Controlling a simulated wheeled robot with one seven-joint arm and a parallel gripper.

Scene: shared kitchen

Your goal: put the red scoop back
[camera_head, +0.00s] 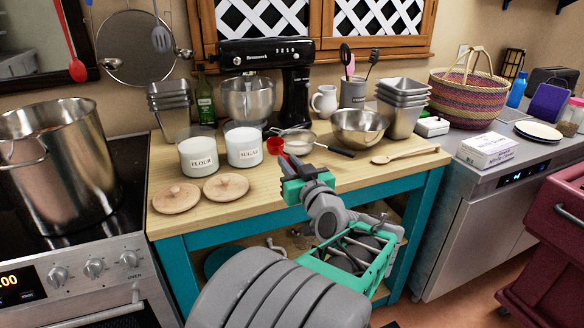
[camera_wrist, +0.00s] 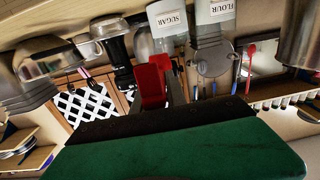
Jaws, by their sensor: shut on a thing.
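The red scoop (camera_head: 275,146) shows in the head view just beyond my gripper, right of the sugar jar. My gripper (camera_head: 285,163) is shut on the red scoop. In the wrist view the scoop (camera_wrist: 152,86) stands out past the green and black gripper body, partly hidden by it. The white flour jar (camera_head: 198,154) and sugar jar (camera_head: 243,146) stand on the wooden worktop with their tops uncovered. Two round wooden lids (camera_head: 176,198) (camera_head: 226,187) lie in front of them. I cannot tell the gap between scoop and worktop.
A black stand mixer (camera_head: 295,95) stands behind the jars. A metal bowl (camera_head: 360,128), a sieve (camera_head: 298,138) and a wooden spoon (camera_head: 404,155) are to the right. A large pot (camera_head: 62,165) stands on the stove at left. The worktop's front right is fairly clear.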

